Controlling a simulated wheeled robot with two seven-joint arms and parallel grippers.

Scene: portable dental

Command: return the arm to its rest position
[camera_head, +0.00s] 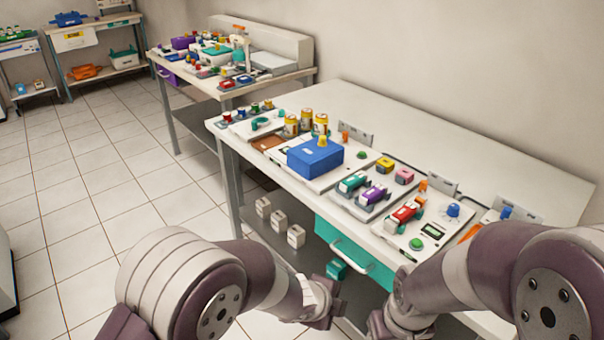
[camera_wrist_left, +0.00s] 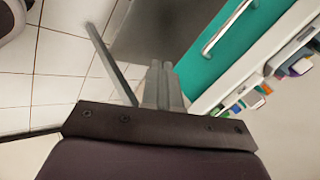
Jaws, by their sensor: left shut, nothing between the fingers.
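My left arm comes in from the left in the head view, and its dark wrist end is low in front of the table, clear of the tabletop. In the left wrist view the fingers of my left gripper (camera_wrist_left: 160,72) are together with nothing between them. My right arm (camera_head: 470,270) comes in from the right, in front of the table's near edge. Its dark wrist end is at the bottom of the head view, and its fingers cannot be made out.
Another loaded table stands behind. Tiled floor at left is clear.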

